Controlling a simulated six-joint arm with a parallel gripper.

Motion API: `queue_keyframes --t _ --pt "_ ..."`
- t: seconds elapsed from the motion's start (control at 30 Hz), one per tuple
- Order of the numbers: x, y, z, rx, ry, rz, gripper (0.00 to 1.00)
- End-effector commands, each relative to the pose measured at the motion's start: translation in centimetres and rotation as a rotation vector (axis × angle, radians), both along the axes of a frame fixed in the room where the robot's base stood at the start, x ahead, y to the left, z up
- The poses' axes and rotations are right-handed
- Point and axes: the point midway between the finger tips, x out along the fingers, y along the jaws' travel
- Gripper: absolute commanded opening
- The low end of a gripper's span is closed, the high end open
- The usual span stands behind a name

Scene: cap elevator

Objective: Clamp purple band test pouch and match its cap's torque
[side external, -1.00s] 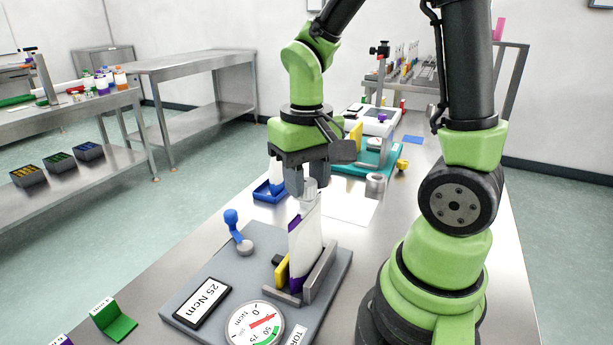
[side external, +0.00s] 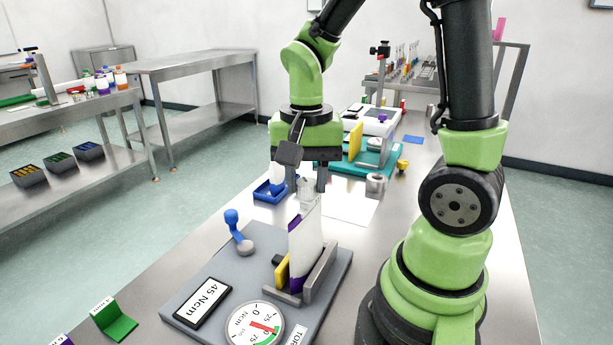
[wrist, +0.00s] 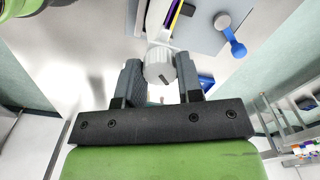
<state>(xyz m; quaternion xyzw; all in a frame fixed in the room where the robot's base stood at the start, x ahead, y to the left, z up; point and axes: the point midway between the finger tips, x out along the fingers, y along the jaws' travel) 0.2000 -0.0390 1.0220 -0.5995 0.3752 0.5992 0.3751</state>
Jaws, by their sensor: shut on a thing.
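The white test pouch (side external: 308,240) with a purple band stands upright in the clamp, between a yellow pad (side external: 282,272) and a grey wall (side external: 323,272). Its pale grey ridged cap (side external: 306,189) is on top; the wrist view shows the cap (wrist: 159,66) between my fingers. My gripper (side external: 307,182) points down from above and is shut on the cap. The grey torque base (side external: 228,272) carries a display (side external: 203,303) reading 45 Ncm and a round dial (side external: 254,327) with a red needle. A blue-knobbed lever (side external: 236,228) stands at its back left.
A blue tray (side external: 268,193) with a white item stands behind the clamp. A teal fixture (side external: 345,168) and a grey ring (side external: 376,184) lie farther back. A green holder (side external: 114,321) is at the front left. A white sheet (side external: 349,207) lies flat behind the clamp.

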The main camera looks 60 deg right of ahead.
Motion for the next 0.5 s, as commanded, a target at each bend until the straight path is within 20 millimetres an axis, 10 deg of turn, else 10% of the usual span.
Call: queue_keyframes --t 0.5 --pt "0.0 0.01 0.01 0.0 0.0 -0.033 0.1"
